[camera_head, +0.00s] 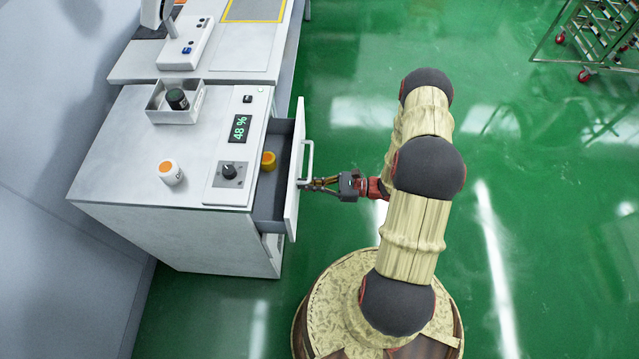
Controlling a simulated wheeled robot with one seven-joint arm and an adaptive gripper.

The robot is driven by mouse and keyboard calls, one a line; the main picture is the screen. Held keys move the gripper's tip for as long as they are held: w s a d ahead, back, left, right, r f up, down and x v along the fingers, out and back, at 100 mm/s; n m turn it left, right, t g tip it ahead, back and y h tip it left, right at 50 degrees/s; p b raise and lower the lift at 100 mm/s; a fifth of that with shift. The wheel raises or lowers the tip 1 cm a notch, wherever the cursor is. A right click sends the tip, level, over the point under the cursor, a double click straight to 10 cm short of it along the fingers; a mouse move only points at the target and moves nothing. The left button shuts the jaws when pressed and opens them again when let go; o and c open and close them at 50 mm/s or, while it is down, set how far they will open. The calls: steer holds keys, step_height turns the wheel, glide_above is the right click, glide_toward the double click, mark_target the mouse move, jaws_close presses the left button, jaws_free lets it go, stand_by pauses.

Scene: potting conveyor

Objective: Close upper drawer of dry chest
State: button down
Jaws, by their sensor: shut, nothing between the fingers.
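The dry chest (118,196) is a white cabinet with a control panel reading 48 % on its top. Its upper drawer (294,196) is pulled out to the right, and its grey inside shows. A yellow-orange capped container (268,161) stands in the drawer. The drawer has a pale bar handle (308,160) on its front. My gripper (308,185) is shut and empty, with its fingertips at the drawer front by the lower end of the handle. I cannot tell whether they touch it.
On the chest top stand a white jar with an orange lid (170,172) and a white tray (153,111) holding a dark jar (177,98). A white bench (130,62) adjoins at the back. A wheeled rack (590,40) stands far right. The green floor between is clear.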

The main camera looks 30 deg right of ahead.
steer(key=x, duration=1)
steer(key=shift+w, duration=0.1)
steer(key=shift+d, duration=0.2)
steer(key=p+v, duration=0.2)
steer(key=v, duration=1.2)
steer(key=shift+a, duration=0.1)
